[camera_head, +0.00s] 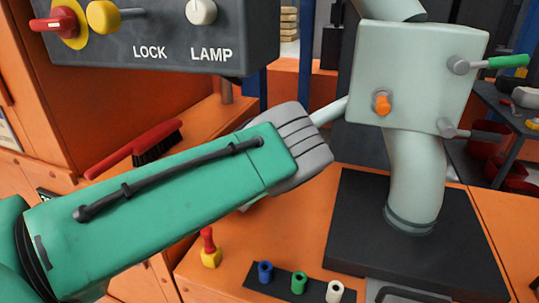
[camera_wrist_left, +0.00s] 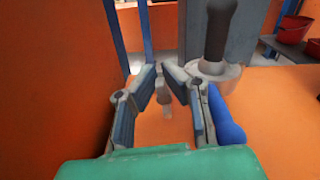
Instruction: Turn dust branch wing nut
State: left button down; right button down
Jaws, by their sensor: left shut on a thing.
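My left gripper (camera_head: 298,150) reaches in from the left in the head view. Its back hides its fingertips and what they hold. A pale branch pipe (camera_head: 329,111) runs from the grey-green box (camera_head: 425,65) down to behind the gripper. In the left wrist view, the fingers of my left gripper (camera_wrist_left: 162,82) close in from both sides on a small pale grey piece (camera_wrist_left: 162,92), which appears to be the wing nut. Its wings are too small to make out. My right gripper is in neither view.
A control panel (camera_head: 170,40) labelled LOCK and LAMP hangs above my left arm. A red brush (camera_head: 157,141) lies behind the arm. A red-and-yellow item (camera_head: 209,249) and a dark strip with coloured sockets (camera_head: 299,283) sit in front. A black-handled part (camera_wrist_left: 219,35) stands close right of the fingers.

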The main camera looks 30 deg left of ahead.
pick_arm(q)
jog(key=n, duration=0.3)
jog(key=a+n, duration=0.1)
jog(key=n, duration=0.1)
jog(key=shift+s+f, duration=0.2)
jog(key=shift+f, duration=0.05)
jog(key=shift+n, duration=0.3)
jog(key=c, duration=1.7)
grip_release()
jog(key=v, duration=0.7)
jog(key=shift+s, duration=0.3)
